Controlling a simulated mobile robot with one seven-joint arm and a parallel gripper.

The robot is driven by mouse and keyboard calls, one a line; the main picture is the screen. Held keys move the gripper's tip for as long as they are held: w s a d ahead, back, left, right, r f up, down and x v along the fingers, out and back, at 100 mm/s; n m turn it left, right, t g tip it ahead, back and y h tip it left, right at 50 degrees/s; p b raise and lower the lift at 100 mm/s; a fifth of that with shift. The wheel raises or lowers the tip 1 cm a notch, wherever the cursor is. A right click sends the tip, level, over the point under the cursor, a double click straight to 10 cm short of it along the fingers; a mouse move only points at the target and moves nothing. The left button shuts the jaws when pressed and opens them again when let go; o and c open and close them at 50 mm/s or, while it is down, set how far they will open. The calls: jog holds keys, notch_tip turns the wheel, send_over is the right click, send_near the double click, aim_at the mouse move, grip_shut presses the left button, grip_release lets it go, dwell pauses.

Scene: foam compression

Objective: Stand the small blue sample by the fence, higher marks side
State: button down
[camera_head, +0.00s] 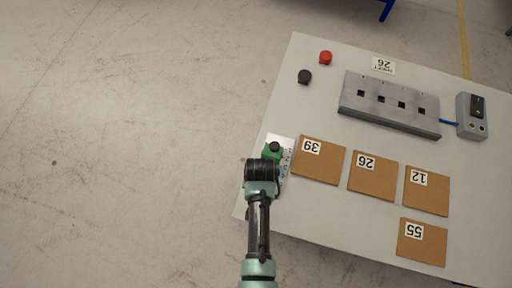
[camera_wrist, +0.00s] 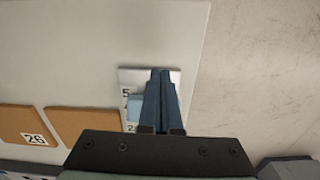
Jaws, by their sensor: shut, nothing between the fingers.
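A small light-blue sample (camera_wrist: 134,108) shows in the wrist view on a white plate (camera_wrist: 128,74) with printed numbers, just left of my fingers. The fingers hide part of the plate, and I cannot tell whether they touch the sample. My gripper (camera_wrist: 160,74) is shut and empty, pointing down over the plate. In the head view the white plate (camera_head: 287,141) lies at the table's left edge, mostly covered by my arm. I cannot make out the fence clearly.
Brown pads marked 39 (camera_head: 320,165), 26 (camera_head: 373,180), 12 (camera_head: 427,195) and 55 (camera_head: 422,246) lie to the right. A grey block with square holes (camera_head: 388,112), a switch box (camera_head: 471,118), a red knob (camera_head: 325,57) and a black knob (camera_head: 305,76) stand farther back.

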jog(key=w+r+n+t+b, duration=0.1)
jog(key=w+r+t, duration=0.55)
jog(key=r, duration=0.75)
jog(key=w+r+t+b, duration=0.1)
jog(key=w+r+t, duration=0.2)
jog(key=w+r, duration=0.85)
jog(key=w+r+n+t+b, duration=0.1)
jog(key=w+r+t, duration=0.45)
jog(key=r, duration=1.15)
notch_tip(320, 180, up, 19)
jog(key=s+n+t, duration=0.1)
jog(key=s+t, duration=0.2)
jog(key=t, duration=0.3)
jog(key=s+r+t, duration=0.3)
jog(key=s+r, duration=0.3)
jog(key=r, duration=0.2)
jog(key=s+r+n+t+b, duration=0.1)
jog(key=s+r+t, duration=0.2)
jog(key=s+r, duration=0.3)
notch_tip(320, 180, up, 3)
jog(key=shift+a+f+b, duration=0.2)
jog(key=shift+a+b, duration=0.1)
jog(key=shift+a, duration=0.1)
